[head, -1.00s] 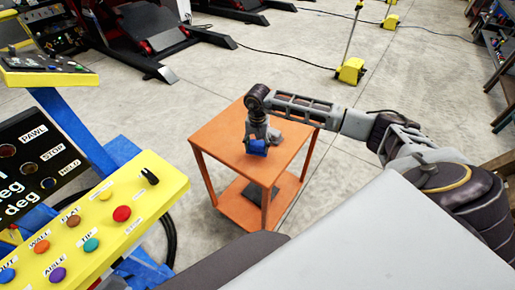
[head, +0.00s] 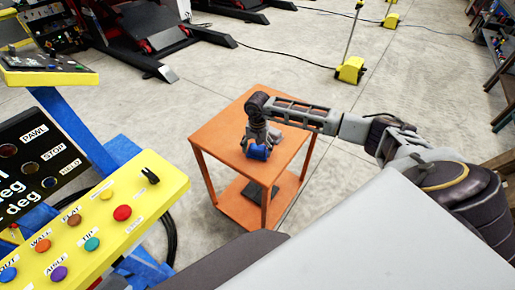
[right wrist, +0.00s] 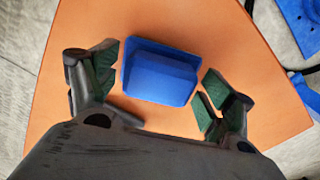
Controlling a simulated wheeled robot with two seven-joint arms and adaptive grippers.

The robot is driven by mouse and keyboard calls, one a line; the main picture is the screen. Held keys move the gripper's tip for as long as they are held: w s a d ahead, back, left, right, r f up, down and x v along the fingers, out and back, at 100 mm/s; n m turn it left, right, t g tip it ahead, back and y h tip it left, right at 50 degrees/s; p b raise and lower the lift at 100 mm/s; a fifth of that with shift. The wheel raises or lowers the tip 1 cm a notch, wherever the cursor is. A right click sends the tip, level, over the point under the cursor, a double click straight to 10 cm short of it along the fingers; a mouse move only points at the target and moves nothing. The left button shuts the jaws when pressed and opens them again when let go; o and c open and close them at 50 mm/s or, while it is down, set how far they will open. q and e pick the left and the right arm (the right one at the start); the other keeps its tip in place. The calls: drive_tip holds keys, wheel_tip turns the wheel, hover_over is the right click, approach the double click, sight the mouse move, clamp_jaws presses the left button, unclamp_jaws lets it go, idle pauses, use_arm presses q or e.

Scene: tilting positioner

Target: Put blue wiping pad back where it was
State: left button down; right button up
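The blue wiping pad (head: 257,153) is on the top of the orange two-shelf stand (head: 222,132), near its front corner. In the right wrist view the pad (right wrist: 160,75) lies between the two fingers, with a raised block on its flat base. My right gripper (head: 260,142) is open just over the pad. In the right wrist view my right gripper's fingers (right wrist: 160,88) stand spread on either side of the pad, with narrow gaps visible. My left gripper is not in view.
A dark object (head: 258,191) sits on the stand's lower shelf. A yellow button panel (head: 105,222) on a blue frame stands at the left. Red and black equipment (head: 135,30) is at the back left. Open concrete floor surrounds the stand.

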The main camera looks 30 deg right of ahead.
sight(258, 147)
drive_tip(key=shift+r, duration=0.2)
idle(0.3)
wheel_tip(258, 147, up, 10)
drive_tip(key=shift+f+b, duration=0.1)
drive_tip(key=shift+b, duration=0.85)
drive_tip(key=shift+r, duration=1.05)
